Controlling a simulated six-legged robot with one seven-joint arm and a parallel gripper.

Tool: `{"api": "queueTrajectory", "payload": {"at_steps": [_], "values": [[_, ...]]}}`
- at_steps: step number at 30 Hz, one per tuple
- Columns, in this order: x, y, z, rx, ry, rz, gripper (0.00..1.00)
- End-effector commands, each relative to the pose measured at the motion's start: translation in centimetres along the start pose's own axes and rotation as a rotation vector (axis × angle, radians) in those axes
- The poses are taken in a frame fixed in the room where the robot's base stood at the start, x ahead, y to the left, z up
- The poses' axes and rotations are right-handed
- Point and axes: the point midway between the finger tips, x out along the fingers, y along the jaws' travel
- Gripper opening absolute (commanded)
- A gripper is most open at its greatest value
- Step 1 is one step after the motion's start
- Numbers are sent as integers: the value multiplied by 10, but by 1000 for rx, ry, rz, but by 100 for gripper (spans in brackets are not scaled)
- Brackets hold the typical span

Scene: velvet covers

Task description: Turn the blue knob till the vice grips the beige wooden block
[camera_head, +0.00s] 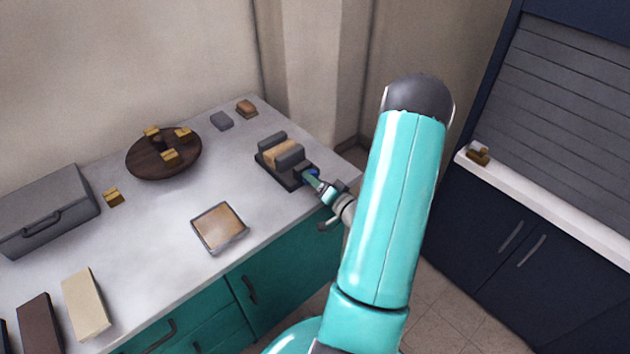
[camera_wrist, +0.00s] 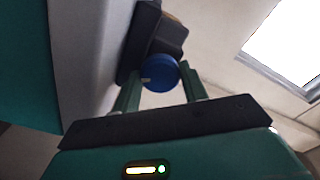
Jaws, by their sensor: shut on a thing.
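The dark vice (camera_head: 290,178) stands near the right end of the worktop. The beige wooden block (camera_head: 281,153) sits between its two grey jaws; I cannot tell whether both jaws touch it. The blue knob (camera_head: 311,174) is at the vice's front right end. My gripper (camera_head: 317,182) reaches it from the lower right. In the wrist view the blue knob (camera_wrist: 159,72) lies between the two green fingers of my gripper (camera_wrist: 160,76), which are shut on it. A pale mark shows on the knob's left side. The vice body (camera_wrist: 140,45) is behind the knob and partly hides the block.
On the worktop (camera_head: 160,225) are a shallow framed tray (camera_head: 220,228), a round dark wooden board (camera_head: 163,155) with several small brass-coloured pieces, a grey case (camera_head: 45,210), and a cream block (camera_head: 86,304). Small grey (camera_head: 221,121) and brown (camera_head: 246,108) blocks lie behind the vice.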

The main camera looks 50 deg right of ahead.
Motion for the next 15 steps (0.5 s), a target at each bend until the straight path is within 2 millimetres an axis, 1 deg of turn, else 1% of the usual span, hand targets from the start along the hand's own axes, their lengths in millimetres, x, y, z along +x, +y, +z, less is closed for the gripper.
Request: {"api": "queueTrajectory", "payload": {"at_steps": [6,15], "values": [[-1,1,1,101,-2,3,20],[-1,1,1,147,-2,3,20]]}}
